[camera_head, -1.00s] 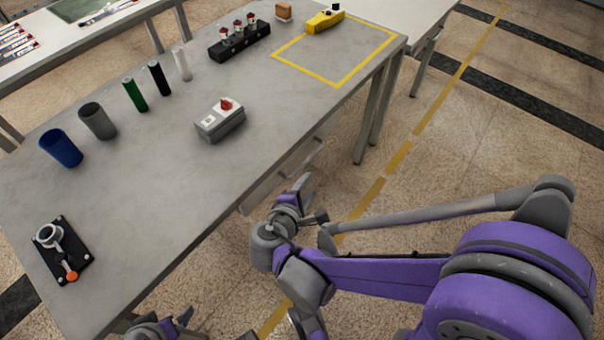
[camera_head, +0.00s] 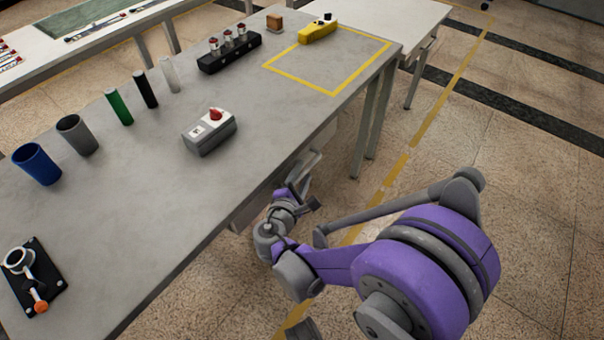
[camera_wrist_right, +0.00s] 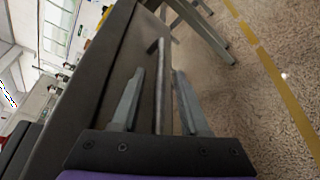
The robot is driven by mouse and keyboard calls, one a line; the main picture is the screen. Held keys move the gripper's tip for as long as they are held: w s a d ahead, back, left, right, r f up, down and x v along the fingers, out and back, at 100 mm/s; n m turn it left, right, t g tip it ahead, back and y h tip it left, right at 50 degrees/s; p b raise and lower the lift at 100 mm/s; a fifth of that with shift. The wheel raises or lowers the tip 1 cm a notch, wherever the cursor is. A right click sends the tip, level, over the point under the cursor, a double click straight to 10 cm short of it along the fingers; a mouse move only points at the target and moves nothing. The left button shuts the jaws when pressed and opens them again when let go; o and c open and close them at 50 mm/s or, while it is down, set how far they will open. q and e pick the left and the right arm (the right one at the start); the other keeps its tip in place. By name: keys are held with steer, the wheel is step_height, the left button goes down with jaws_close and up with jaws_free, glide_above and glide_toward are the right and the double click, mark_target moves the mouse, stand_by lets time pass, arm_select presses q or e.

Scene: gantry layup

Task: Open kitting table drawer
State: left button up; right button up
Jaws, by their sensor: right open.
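The grey kitting table (camera_head: 130,235) runs diagonally across the head view. Its drawer (camera_head: 247,212) is under the right-hand edge, mostly hidden by the tabletop and my right arm. My right gripper (camera_head: 307,188) is beside the drawer front, below the tabletop. In the right wrist view the gripper (camera_wrist_right: 160,75) is open, its two fingers apart. The drawer looks shut. My left gripper is out of view.
On the tabletop stand a grey box with a red knob (camera_head: 209,134), several cylinders including a blue cup (camera_head: 37,164), a black holder (camera_head: 229,53) and a yellow device (camera_head: 318,29). The floor (camera_head: 540,190) right of the table is open.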

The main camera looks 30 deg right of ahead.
steer(key=shift+w+d, duration=0.15)
steer(key=shift+w, duration=0.05)
jaws_close()
stand_by(1.4)
